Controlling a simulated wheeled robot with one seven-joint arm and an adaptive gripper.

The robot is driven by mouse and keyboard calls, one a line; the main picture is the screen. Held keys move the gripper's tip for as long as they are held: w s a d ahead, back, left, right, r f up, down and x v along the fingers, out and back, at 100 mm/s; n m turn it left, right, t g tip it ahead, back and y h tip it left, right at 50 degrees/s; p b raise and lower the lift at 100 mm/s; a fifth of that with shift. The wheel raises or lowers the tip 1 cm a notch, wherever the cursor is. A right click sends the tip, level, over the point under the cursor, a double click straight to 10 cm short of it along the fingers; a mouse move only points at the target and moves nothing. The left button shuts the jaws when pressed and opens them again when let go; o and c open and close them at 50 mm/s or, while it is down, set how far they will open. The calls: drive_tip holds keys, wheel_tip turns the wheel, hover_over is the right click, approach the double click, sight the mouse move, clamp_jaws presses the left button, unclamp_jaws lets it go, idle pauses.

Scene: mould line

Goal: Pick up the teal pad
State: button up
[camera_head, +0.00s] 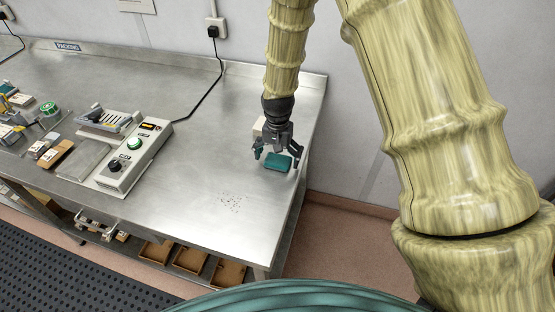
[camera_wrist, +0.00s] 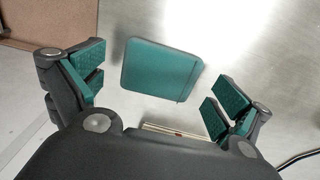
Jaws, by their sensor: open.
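The teal pad (camera_head: 278,163) lies flat on the metal bench near its right end. In the wrist view the teal pad (camera_wrist: 161,69) is a rounded rectangle, slightly tilted, just beyond the fingertips and between their lines. My gripper (camera_head: 278,160) is above the pad, pointing down, its fingers spread to either side. In the wrist view my gripper (camera_wrist: 156,88) is open and empty, with teal finger faces left and right of the pad. The fingers do not appear to touch it. The exact height above the pad cannot be told.
A pale block (camera_head: 258,127) stands behind my gripper. A control box (camera_head: 133,157) with a green button sits on the bench (camera_head: 200,190) to the left. Several small items lie farther left. Dark specks mark the bench in front of the pad. The bench's right edge is close.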

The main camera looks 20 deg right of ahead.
sight(278, 160)
drive_tip(key=shift+f, duration=0.2)
drive_tip(key=c, duration=1)
drive_tip(key=shift+r, duration=0.1)
drive_tip(key=shift+r+b, duration=0.65)
drive_tip(key=shift+r, duration=0.15)
drive_tip(key=shift+r+b, duration=0.55)
drive_tip(key=shift+r, duration=0.3)
drive_tip(key=s+a+b, duration=0.1)
drive_tip(key=s+a, duration=0.2)
drive_tip(key=s+a+r+b, duration=0.1)
drive_tip(key=s+a+b, duration=0.1)
drive_tip(key=s+a, duration=0.2)
drive_tip(key=s+a+b, duration=0.1)
drive_tip(key=s+a, duration=0.3)
drive_tip(key=shift+s+r, duration=0.25)
drive_tip(key=shift+r, duration=0.05)
